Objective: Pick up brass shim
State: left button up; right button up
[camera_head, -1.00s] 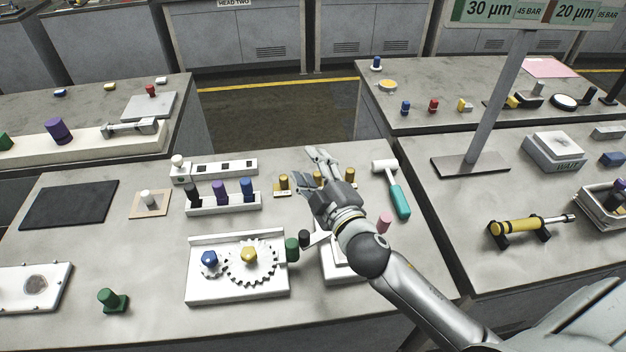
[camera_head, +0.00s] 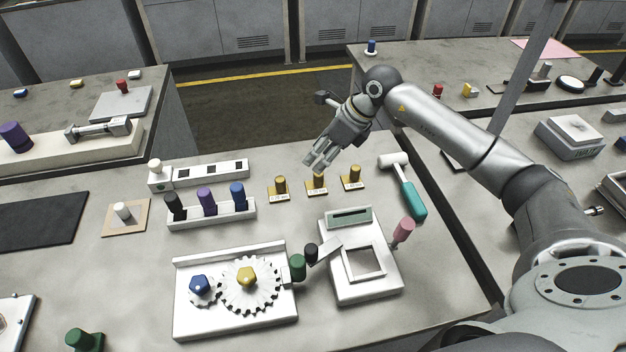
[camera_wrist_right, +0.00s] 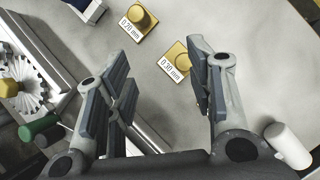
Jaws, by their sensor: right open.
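Three brass shims with knobs and white labels stand in a row on the table in the head view: a left one (camera_head: 279,190), a middle one (camera_head: 316,187) and a right one (camera_head: 351,179). My right gripper (camera_head: 321,163) is open and empty, above and just behind the middle shim. The right wrist view shows two shims, labelled 0.20 mm (camera_wrist_right: 140,20) and 0.30 mm (camera_wrist_right: 177,62). The 0.30 mm one lies between the open fingers (camera_wrist_right: 162,75) in that view, partly covered by the right finger. My left gripper is not in view.
A teal-handled hammer (camera_head: 411,195) lies right of the shims. A rack (camera_head: 212,219) with black, purple and blue pegs stands to their left. A white device with a square opening (camera_head: 337,272) and a gear plate (camera_head: 235,320) lie in front.

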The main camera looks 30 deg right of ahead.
jog(key=d+h, duration=0.1)
jog(key=d, duration=0.3)
jog(key=p, duration=0.1)
send_near(316, 182)
jog(key=w+f, duration=0.2)
jog(key=shift+w+d+h, duration=0.1)
jog(key=shift+w+h, duration=0.2)
jog(key=shift+w, duration=0.1)
jog(key=x, duration=0.1)
jog(key=p+x, duration=0.1)
jog(key=x, duration=0.1)
jog(key=s+p+x, duration=0.1)
jog(key=x, duration=0.1)
jog(key=shift+w+a+f, duration=0.1)
jog(key=shift+a+f, duration=0.15)
jog(key=shift+a, duration=0.05)
jog(key=shift+w+f, duration=0.1)
jog(key=shift+f, duration=0.15)
grip_shut()
